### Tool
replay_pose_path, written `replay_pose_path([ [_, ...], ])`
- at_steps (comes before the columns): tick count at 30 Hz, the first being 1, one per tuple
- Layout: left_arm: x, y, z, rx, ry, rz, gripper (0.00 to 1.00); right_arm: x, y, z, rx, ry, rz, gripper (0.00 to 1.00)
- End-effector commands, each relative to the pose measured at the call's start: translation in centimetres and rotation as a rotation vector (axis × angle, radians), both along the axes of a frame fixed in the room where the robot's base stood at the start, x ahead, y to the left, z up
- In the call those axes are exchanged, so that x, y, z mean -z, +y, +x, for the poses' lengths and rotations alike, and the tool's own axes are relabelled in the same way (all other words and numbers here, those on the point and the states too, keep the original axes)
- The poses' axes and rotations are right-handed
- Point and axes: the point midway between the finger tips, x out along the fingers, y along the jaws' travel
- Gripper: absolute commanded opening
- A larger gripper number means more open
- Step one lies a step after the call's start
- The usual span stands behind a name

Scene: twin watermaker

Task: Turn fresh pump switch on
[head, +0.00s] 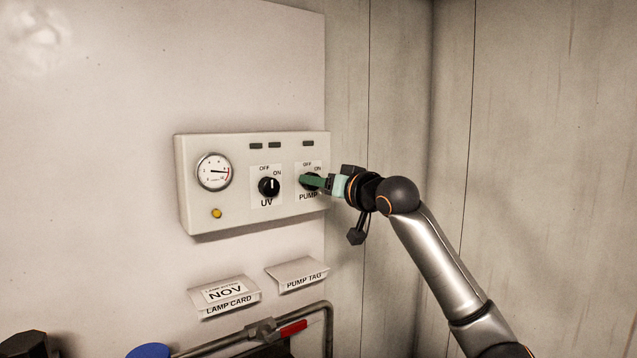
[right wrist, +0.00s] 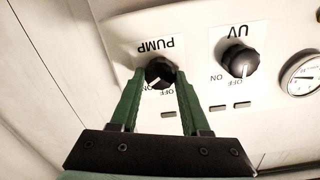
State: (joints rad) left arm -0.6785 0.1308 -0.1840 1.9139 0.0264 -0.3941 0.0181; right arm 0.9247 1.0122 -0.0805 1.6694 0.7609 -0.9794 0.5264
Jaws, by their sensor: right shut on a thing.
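The pump switch is a black rotary knob labelled PUMP on the right of the pale control box. In the head view, the knob (head: 308,181) is mostly hidden behind my right gripper (head: 312,182). In the right wrist view, which is upside down, the pump knob (right wrist: 160,71) sits between the two green fingers of my right gripper (right wrist: 158,80), which is shut on it. A light mark on the knob seems to point toward the ON label, but it is small. My left gripper is not in view.
The UV knob (head: 268,187) is left of the pump knob, with a round gauge (head: 214,172) and an amber lamp (head: 216,213) farther left. Below are a lamp card holder (head: 226,297), a pump tag holder (head: 299,274) and a pipe with a red handle (head: 292,330).

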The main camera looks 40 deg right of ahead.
Motion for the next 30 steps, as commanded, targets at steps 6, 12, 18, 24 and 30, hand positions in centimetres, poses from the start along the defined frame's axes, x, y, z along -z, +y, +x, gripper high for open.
replay_pose_path([
  [6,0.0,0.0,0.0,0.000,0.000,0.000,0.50,0.1,0.0,0.0,0.000,0.001,0.004,0.47],
  [12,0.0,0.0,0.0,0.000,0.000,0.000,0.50,0.0,0.0,0.0,-0.001,0.000,0.002,0.70],
  [18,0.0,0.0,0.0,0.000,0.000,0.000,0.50,0.0,0.0,0.0,-0.001,0.000,0.001,0.76],
  [24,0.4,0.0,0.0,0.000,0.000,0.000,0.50,0.1,0.1,-0.6,-0.001,-0.003,0.001,0.76],
  [30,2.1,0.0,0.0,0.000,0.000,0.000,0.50,0.3,0.5,-3.9,0.001,-0.002,-0.003,0.76],
])
